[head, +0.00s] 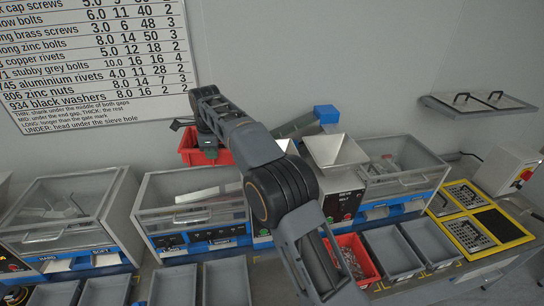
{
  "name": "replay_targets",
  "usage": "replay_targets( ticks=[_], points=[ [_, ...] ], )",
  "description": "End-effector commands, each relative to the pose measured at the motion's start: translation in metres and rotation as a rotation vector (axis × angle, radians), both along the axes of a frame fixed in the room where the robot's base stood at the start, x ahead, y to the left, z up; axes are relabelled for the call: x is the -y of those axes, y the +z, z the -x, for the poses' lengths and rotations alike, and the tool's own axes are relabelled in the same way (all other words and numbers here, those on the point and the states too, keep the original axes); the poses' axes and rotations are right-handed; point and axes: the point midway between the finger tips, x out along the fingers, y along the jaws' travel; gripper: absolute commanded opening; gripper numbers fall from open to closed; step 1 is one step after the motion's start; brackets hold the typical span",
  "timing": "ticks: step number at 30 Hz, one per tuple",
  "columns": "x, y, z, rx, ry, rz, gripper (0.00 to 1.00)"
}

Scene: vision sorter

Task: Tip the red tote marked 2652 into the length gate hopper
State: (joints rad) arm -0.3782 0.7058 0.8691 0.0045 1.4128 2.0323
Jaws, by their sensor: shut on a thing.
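My gripper (205,141) is at the upper left of the arm, shut on the rim of a red tote (194,157). The tote is held up in front of the back wall, above the left-middle glass-covered machine. It looks about level; its inside and any marking cannot be made out. A pale funnel-shaped hopper (336,152) stands right of my arm. Part of another pale hopper (287,146) shows behind my arm, left of the first. I cannot tell from the labels which is the length gate's.
A second red tote (374,277) holding small parts sits at the bench front, partly behind my arm. Grey bins (388,252) line the front. A blue block on a grey chute (326,114) stands behind the hoppers. A yellow-edged tray station (478,223) is at right.

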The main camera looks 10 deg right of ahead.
Motion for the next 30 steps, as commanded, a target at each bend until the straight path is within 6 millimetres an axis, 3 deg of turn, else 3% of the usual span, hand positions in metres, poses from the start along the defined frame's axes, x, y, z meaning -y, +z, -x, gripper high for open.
replay_targets(
  ticks=[16, 30],
  points=[
    [0.034, 0.031, 0.002, 0.030, -0.006, -0.273, 0.00],
    [0.068, 0.038, 0.005, 0.051, -0.006, -0.507, 0.00]
  ],
)
